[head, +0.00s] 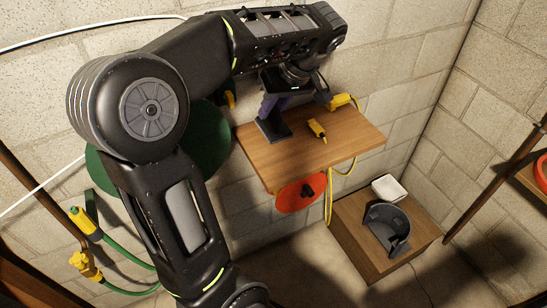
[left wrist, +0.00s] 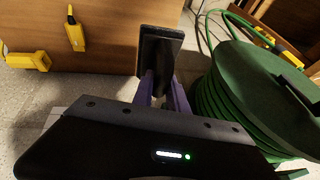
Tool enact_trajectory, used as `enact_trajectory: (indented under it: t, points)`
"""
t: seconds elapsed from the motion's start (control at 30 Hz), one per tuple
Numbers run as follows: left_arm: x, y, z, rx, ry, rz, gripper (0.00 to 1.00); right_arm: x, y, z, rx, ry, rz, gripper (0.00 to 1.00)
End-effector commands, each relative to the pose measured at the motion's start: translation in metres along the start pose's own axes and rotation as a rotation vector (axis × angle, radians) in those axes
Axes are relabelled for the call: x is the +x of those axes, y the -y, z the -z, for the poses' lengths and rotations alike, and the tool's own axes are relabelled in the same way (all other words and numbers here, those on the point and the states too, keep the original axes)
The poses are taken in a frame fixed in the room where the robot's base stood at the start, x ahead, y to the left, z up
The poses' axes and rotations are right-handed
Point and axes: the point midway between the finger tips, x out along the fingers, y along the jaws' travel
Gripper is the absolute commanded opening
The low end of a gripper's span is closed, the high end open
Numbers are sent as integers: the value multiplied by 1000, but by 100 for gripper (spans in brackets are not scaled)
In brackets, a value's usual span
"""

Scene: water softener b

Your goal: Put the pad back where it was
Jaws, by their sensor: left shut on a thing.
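The dark, flat rectangular pad (head: 273,131) is at the left part of the wooden shelf (head: 345,142) in the head view. In the left wrist view the pad (left wrist: 160,50) stands out beyond the purple fingers. My left gripper (head: 268,112) reaches down from above and is shut on the pad's near end; its fingers also show in the left wrist view (left wrist: 163,90). I cannot tell whether the pad touches the shelf or hangs just above it. My right gripper is not in view.
Yellow connectors (head: 317,129) (head: 341,101) lie on the shelf. A green hose reel (left wrist: 240,110) is close beside my left gripper. Below are a red disc (head: 301,193) and a wooden box (head: 375,262) bearing a dark curved holder (head: 388,228) and a white block (head: 389,188).

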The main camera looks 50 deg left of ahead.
Motion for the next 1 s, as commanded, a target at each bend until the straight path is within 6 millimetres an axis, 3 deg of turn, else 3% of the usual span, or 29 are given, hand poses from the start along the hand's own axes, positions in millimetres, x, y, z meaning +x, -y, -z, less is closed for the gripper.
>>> enact_trajectory:
  t: [0.17, 0.4, 0.8, 1.0]
  points:
    - [14, -3, -6, 3, 1, 3, 0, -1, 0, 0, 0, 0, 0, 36]
    - [51, -11, -21, 3, 1, 2, 0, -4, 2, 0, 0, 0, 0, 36]
    - [59, -14, -24, 2, 0, 0, 0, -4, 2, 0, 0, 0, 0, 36]
    - [81, -18, -34, 3, 2, 3, 0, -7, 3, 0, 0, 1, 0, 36]
